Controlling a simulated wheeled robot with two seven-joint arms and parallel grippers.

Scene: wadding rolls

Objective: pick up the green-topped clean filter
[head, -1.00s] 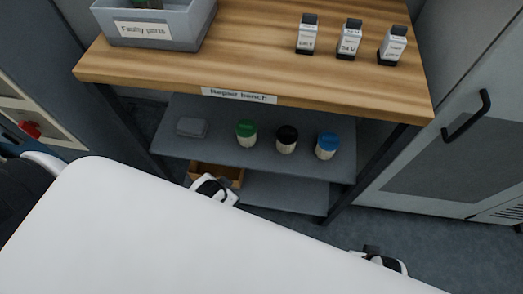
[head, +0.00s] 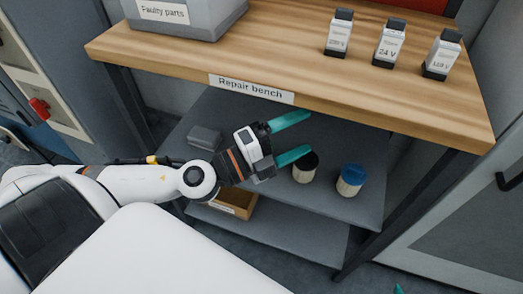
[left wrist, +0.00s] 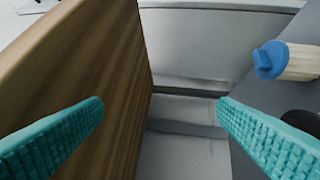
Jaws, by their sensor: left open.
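My left gripper (head: 302,137) reaches in from the left, just under the bench's front edge and over the middle shelf. Its two teal fingers are wide apart with nothing between them. The green-topped filter is not visible now; the gripper and wrist cover the spot where it stood earlier. A black-topped filter (head: 305,168) and a blue-topped filter (head: 351,180) stand upright on the shelf, right of the gripper. In the left wrist view the blue-topped filter (left wrist: 285,60) is at the upper right. A small teal tip (head: 398,288) at the bottom edge appears to be my right gripper.
The wooden repair bench (head: 340,95) overhangs the grey shelf (head: 365,205); its board (left wrist: 90,90) is close to the left finger in the wrist view. A grey block (head: 205,138) lies on the shelf. An orange-brown box (head: 237,203) is below. Faulty parts bin (head: 195,20) stands on top.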

